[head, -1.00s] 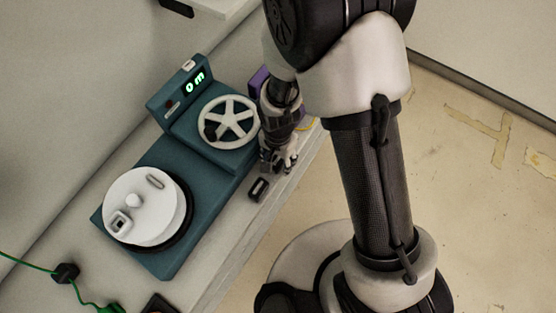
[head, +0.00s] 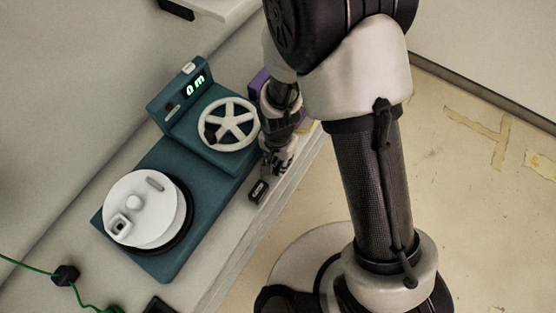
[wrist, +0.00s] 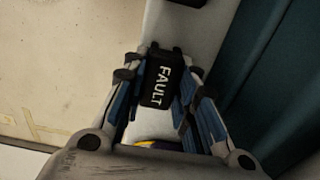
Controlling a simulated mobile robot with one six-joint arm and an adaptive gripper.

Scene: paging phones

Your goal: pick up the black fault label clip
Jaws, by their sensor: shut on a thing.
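The black fault label clip (wrist: 160,82) shows in the wrist view with white FAULT lettering. It sits between the two fingers of my gripper (wrist: 158,88), which is shut on it. In the head view my gripper (head: 277,162) is low at the bench's front edge, to the right of the teal machine. I cannot make out the held clip clearly there. The clip is over the pale bench strip, and I cannot tell whether it still touches it.
A purple item (head: 258,82) is behind my gripper. Open floor lies right.

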